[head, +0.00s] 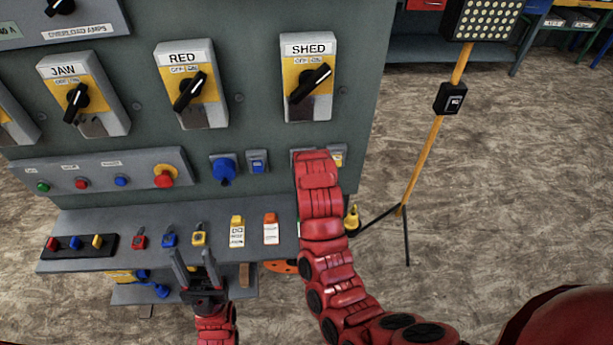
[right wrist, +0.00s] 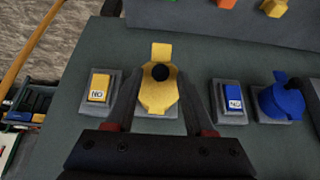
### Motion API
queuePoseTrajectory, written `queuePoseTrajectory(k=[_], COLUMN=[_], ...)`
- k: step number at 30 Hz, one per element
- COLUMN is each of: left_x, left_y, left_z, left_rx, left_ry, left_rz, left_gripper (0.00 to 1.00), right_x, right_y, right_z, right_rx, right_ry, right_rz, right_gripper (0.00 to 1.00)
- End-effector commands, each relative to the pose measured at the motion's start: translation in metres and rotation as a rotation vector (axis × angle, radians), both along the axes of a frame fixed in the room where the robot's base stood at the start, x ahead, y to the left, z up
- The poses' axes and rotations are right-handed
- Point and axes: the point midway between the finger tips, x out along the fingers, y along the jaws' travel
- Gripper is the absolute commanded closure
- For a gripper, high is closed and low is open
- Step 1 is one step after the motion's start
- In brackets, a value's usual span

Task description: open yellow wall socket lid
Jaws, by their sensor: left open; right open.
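The yellow wall socket (right wrist: 158,96) is in the middle of the right wrist view, on a grey plate on the panel. A yellow tab shows at its upper end, with a dark round spot below it. Whether its lid is shut cannot be told. My right gripper (right wrist: 160,74) is open, with one finger on each side of the socket; I cannot tell if they touch it. In the head view, my right arm hides that socket and the right gripper's fingers. My left gripper (head: 195,262) is open and empty in front of the shelf's lower edge.
The blue socket (head: 223,169) and blue switch (head: 258,161) are left of my right arm. A yellow switch (right wrist: 100,91) sits close beside the yellow socket. The shelf (head: 90,218) below holds padlocks and tags. A lamp stand (head: 422,160) is at right, with open floor around it.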

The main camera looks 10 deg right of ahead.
Motion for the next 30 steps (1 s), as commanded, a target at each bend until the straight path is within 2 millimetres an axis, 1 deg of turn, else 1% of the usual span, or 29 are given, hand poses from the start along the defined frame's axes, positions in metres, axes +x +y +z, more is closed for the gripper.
queuePoseTrajectory(k=[4,7,11,12,14,15,16,21,24,30], left_x=[0.0,0.0,0.0,0.0,0.0,0.0,0.0,0.0,0.0,0.0], left_y=[0.0,0.0,0.0,0.0,0.0,0.0,0.0,0.0,0.0,0.0], left_z=[-0.002,-0.007,-0.015,-0.018,-0.023,-0.009,0.001,0.03,0.037,0.042], left_rx=[0.0,0.0,0.0,0.0,0.0,0.0,0.0,0.0,0.0,0.0], left_ry=[0.0,0.0,0.0,0.0,0.0,0.001,0.001,0.0,0.0,0.0], left_rz=[0.0,0.0,0.0,0.0,0.0,0.0,0.0,0.0,0.0,0.0], left_gripper=[0.5,0.5,0.5,0.5,0.5,0.5,0.5,0.5,0.5,0.5], right_x=[-0.001,-0.006,-0.018,-0.021,-0.03,-0.035,-0.04,-0.064,-0.075,-0.089], right_y=[0.0,0.0,0.001,0.001,0.001,0.002,0.002,0.002,0.002,0.001], right_z=[0.003,0.01,0.028,0.036,0.046,0.065,0.076,0.112,0.127,0.145], right_rx=[-0.001,-0.001,0.001,0.001,0.001,0.003,0.006,0.008,0.006,0.003], right_ry=[-0.002,-0.005,-0.007,-0.01,-0.007,-0.008,-0.006,0.0,-0.002,-0.002], right_rz=[-0.001,-0.001,0.002,0.001,0.001,0.002,0.002,0.001,0.002,0.002], right_gripper=[0.46,0.46,0.46,0.46,0.46,0.46,0.46,0.46,0.46,0.46])
